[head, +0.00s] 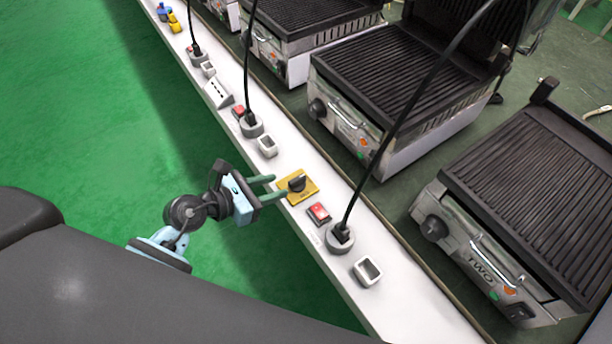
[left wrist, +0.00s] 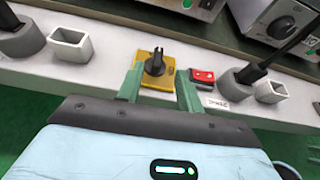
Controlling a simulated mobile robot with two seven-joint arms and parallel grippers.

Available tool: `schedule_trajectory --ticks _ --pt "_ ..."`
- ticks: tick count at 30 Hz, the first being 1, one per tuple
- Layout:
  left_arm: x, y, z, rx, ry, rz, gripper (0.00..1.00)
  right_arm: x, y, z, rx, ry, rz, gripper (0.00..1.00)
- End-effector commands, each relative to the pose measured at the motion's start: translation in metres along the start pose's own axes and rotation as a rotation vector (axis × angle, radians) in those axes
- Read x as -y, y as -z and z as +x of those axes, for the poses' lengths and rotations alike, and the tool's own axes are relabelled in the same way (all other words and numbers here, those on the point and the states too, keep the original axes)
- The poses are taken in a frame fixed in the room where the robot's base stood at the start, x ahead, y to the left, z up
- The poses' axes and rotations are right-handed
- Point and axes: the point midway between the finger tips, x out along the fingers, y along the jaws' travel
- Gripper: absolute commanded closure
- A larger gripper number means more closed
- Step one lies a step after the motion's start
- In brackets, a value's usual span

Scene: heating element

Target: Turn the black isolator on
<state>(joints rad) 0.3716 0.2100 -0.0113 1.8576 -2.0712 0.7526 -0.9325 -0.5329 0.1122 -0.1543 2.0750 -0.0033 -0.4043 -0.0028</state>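The black isolator is a black rotary knob (head: 297,182) on a yellow square plate (head: 308,194), set on the white panel. In the left wrist view the knob (left wrist: 155,63) stands up from the yellow plate (left wrist: 150,84). My left gripper (head: 279,189) is open, its two green fingers pointing at the knob from the left. In the left wrist view the fingers (left wrist: 160,85) lie to either side of the plate's near part, with the knob ahead between them. I cannot tell if they touch the plate. My right gripper is not in view.
A red switch (head: 319,213) sits close beside the yellow plate. A socket with a black cable (head: 341,237) and a white square box (head: 368,270) follow along the white panel (head: 335,283). Grills (head: 405,85) stand behind it. Green floor (head: 90,110) lies open at left.

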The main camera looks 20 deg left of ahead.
Motion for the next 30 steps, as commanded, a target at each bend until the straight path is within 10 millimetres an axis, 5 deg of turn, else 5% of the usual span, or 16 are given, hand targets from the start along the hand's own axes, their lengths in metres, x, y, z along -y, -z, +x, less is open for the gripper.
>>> schedule_trajectory --ticks 8,21,30 --pt "-0.003 0.0 0.004 -0.011 -0.003 0.026 0.64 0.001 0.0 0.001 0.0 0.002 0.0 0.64" --pt "-0.003 0.001 0.063 -0.009 -0.003 0.021 0.64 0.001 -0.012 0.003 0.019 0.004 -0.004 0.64" --pt "-0.003 0.002 0.079 -0.011 -0.003 0.023 0.64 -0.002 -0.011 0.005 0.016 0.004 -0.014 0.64"
